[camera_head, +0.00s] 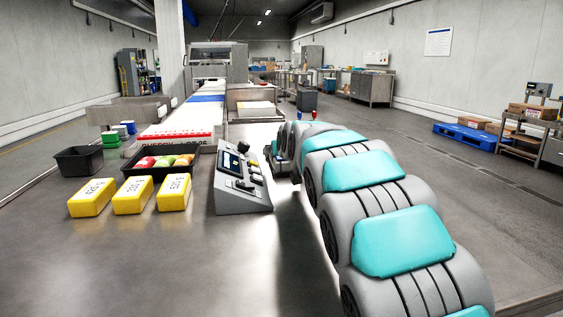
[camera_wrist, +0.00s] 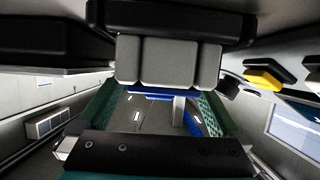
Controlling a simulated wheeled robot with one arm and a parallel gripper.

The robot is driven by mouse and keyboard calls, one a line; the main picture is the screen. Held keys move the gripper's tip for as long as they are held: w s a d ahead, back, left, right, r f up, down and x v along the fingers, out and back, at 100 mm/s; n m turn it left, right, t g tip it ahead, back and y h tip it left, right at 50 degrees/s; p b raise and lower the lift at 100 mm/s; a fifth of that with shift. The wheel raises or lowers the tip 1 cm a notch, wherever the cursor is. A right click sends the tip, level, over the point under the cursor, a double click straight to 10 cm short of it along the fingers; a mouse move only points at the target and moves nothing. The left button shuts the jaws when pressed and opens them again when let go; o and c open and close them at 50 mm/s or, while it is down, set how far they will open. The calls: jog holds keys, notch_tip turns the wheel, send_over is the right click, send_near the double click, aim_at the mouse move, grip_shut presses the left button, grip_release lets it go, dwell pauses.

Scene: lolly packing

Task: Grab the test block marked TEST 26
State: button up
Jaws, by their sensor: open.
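Three yellow test blocks stand in a row on the table at the left in the head view: a left one (camera_head: 90,197), a middle one (camera_head: 133,195) and a right one (camera_head: 174,192). Each bears dark markings on a pale label, too small to tell which reads TEST 26. My gripper (camera_wrist: 155,112) is open in the wrist view, with green-padded fingers apart and nothing seen held between them.
A grey control panel (camera_head: 242,199) with a knob and buttons stands right of the blocks. Behind them are a black tray (camera_head: 132,191) of coloured lollies and an empty-looking black bin (camera_head: 79,161). A conveyor (camera_head: 206,113) runs back. The table front (camera_head: 150,265) is clear.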

grip_shut()
dwell(0.8)
